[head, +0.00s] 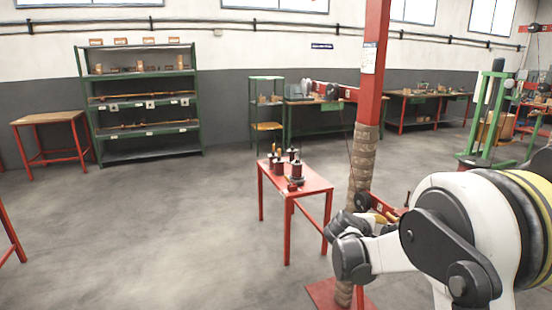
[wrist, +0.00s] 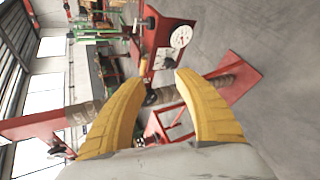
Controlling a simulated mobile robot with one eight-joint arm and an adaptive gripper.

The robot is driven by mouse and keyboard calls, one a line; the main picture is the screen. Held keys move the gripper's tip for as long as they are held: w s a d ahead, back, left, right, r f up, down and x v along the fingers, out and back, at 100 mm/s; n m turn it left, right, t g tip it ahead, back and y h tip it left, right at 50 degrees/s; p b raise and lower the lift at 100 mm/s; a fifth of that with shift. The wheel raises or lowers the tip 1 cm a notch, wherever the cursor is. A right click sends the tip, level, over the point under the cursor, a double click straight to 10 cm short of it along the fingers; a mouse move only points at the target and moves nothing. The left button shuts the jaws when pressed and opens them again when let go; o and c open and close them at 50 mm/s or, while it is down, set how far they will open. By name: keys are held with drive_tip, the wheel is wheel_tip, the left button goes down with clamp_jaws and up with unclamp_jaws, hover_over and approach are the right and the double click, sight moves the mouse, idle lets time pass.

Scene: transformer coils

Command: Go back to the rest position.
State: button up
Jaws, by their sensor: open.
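My gripper (wrist: 160,78) shows in the wrist view as two curved yellow fingers. They are spread apart and no object is held between them. In the head view my white and black arm reaches in from the right foreground. A bit of yellow at my gripper (head: 384,211) shows beside the wrapped lower part of the red post (head: 374,60), partly hidden by my arm. I cannot tell the exact gap between gripper and post.
A small red table (head: 310,184) with several dark coil parts stands left of the post. A green shelf (head: 142,156) and a wooden-topped table (head: 48,117) stand at the back left. A red machine with a dial (wrist: 180,38) shows in the wrist view. Open floor lies at left.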

drive_tip(key=s+a+r+m+y, duration=0.25)
drive_tip(key=s+r, duration=0.35)
drive_tip(key=s, duration=0.5)
drive_tip(key=s+a+f+m+y, duration=0.1)
drive_tip(key=s+a+m+y, duration=0.2)
drive_tip(key=s, duration=1)
drive_tip(key=s+a+m+g+y, duration=0.1)
drive_tip(key=s+a+m+y, duration=0.2)
drive_tip(key=s+a+m, duration=0.2)
drive_tip(key=s+a, duration=0.3)
drive_tip(key=s, duration=0.4)
drive_tip(key=shift+s+a+f+m, duration=0.35)
drive_tip(key=shift+s, duration=0.05)
drive_tip(key=shift+y, duration=0.25)
